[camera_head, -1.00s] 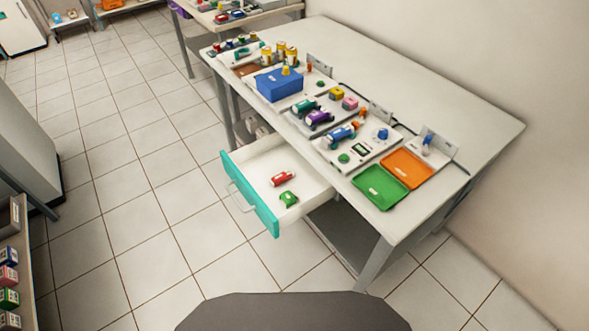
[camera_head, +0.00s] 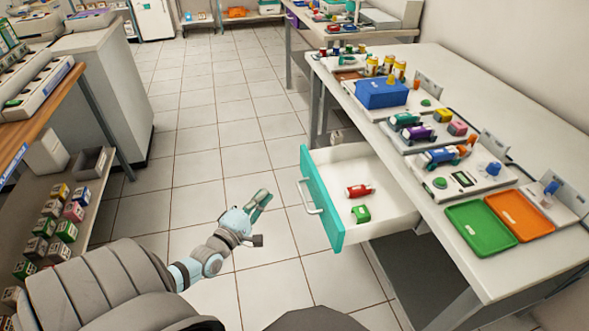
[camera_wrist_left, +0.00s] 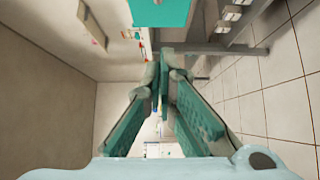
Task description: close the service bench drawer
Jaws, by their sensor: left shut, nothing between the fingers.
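The service bench drawer (camera_head: 320,205) stands pulled out from the bench, with a teal front and a pale handle (camera_head: 308,196). A red bottle (camera_head: 360,190) and a green item (camera_head: 361,214) lie inside it. My left gripper (camera_head: 264,198) is shut and empty, to the left of the drawer front and apart from it. In the left wrist view the closed fingers (camera_wrist_left: 163,75) show in the middle, and a teal panel (camera_wrist_left: 160,12), likely the drawer front, shows at the top edge. My right gripper is not in view.
The bench top (camera_head: 450,100) holds a blue box (camera_head: 382,93), a green tray (camera_head: 480,227), an orange tray (camera_head: 519,215) and several small devices. A shelf with small boxes (camera_head: 60,225) stands at the left. Tiled floor (camera_head: 215,130) is clear between them.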

